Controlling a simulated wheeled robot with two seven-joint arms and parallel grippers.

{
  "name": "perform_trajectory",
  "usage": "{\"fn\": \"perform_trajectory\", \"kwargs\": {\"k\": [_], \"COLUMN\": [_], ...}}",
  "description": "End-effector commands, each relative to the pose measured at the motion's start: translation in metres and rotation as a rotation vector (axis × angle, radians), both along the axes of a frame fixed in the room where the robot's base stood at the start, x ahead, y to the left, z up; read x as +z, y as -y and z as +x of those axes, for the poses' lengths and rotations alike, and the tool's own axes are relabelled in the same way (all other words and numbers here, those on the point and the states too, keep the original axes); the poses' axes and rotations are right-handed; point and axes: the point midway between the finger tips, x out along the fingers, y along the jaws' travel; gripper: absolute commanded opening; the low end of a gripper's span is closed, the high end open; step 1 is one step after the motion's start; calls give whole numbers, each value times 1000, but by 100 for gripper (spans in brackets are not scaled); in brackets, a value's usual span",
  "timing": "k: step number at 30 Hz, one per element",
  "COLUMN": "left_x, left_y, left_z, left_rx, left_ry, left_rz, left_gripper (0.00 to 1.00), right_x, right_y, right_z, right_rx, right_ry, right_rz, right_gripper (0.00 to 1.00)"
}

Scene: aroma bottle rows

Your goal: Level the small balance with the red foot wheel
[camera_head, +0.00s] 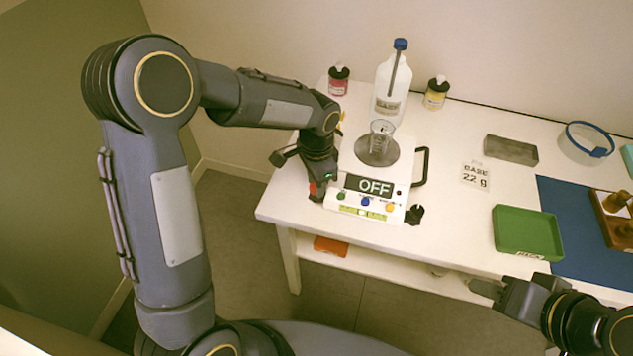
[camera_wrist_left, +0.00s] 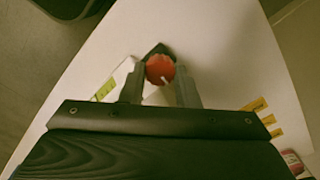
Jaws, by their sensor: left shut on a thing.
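The small balance (camera_head: 381,209) is white and stands near the table's front edge, with a grey round pan (camera_head: 363,152) and a display reading OFF. A glass beaker (camera_head: 381,137) stands on the pan. A green-yellow level strip (camera_head: 362,212) runs along its front. The red foot wheel (camera_wrist_left: 160,69) is at the balance's front left corner; my left gripper (camera_head: 317,192) is shut on it from above, one finger on each side. In the left wrist view my left gripper (camera_wrist_left: 160,88) hides part of the balance. My right gripper (camera_head: 487,290) is at the lower right, apart from the balance; its jaw state is unclear.
A dark foot wheel (camera_head: 415,214) is at the balance's front right, and a black handle (camera_head: 423,166) on its right side. A large bottle (camera_head: 390,88) and two small bottles stand behind. A green tray (camera_head: 527,233) and a blue mat (camera_head: 572,210) lie right. A card reads BASE 22 g (camera_head: 475,175).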

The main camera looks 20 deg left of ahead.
Motion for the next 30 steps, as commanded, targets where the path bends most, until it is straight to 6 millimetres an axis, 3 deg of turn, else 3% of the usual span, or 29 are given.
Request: {"fn": "perform_trajectory", "kwargs": {"k": [12,27,28,30], "left_x": [1,1,1,1], "left_y": [0,0,0,0], "left_z": [1,1,1,1], "left_rx": [162,178,178,178], "left_ry": [2,2,2,2], "left_rz": [-1,-1,-1,-1], "left_gripper": [5,5,31,40], "right_x": [-4,-4,-4,-4], "right_y": [0,0,0,0], "right_z": [0,0,0,0], "right_rx": [0,0,0,0], "right_ry": [0,0,0,0], "right_rz": [0,0,0,0], "right_gripper": [36,36,36,36]}}
